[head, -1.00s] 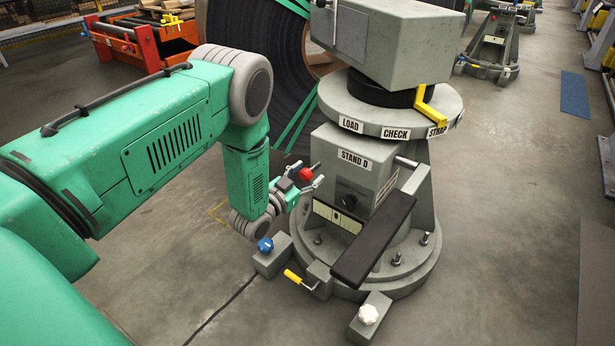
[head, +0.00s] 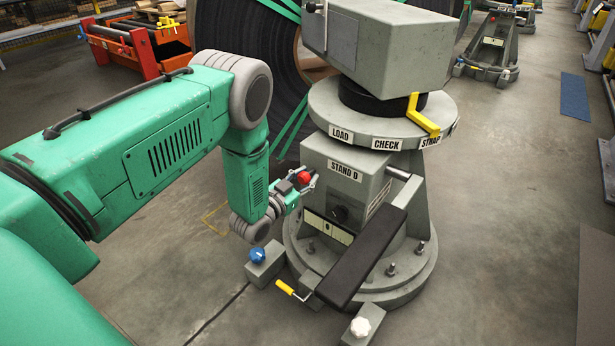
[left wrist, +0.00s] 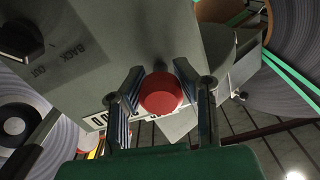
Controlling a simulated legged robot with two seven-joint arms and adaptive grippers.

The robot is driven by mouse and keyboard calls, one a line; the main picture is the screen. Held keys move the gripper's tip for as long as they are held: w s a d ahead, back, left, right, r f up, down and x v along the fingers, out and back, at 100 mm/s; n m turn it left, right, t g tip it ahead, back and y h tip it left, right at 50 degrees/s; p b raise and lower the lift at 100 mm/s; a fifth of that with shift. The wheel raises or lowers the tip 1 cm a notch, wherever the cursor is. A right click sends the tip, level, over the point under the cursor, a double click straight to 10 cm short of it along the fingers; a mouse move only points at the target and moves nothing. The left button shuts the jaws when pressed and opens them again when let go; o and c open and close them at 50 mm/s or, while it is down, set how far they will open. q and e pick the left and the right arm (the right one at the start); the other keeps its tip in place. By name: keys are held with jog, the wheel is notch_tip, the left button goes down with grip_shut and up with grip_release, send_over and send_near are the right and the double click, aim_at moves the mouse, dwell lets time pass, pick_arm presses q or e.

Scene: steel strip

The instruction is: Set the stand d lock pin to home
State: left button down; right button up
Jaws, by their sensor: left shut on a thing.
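Stand D (head: 320,185) is a grey pedestal with a "STAND D" label on its body. A round red knob, seemingly the lock pin (head: 304,178), is at the left side of the body, below the round table. In the left wrist view the red knob (left wrist: 160,93) sits between the two fingers, close to the grey housing. My left gripper (head: 303,181) is shut on it, with a finger on either side. The pin's shaft is hidden behind the knob. My right gripper is not in view.
The round table (head: 365,126) above carries LOAD, CHECK and STRAP labels and a yellow pointer (head: 422,116). A blue knob (head: 257,255), a yellow-handled crank (head: 290,289), a white knob (head: 360,327) and a black padded bar (head: 362,258) are low on the stand. A dark coil (head: 240,60) stands behind.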

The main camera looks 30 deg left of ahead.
pick_arm(q)
jog(key=shift+d+r, duration=0.1)
jog(key=c, duration=1.1)
grip_release()
jog(key=shift+c, duration=0.2)
jog(key=shift+s, duration=0.55)
jog(key=s+a, duration=0.1)
jog(key=s, duration=1)
jog(key=shift+a, duration=0.1)
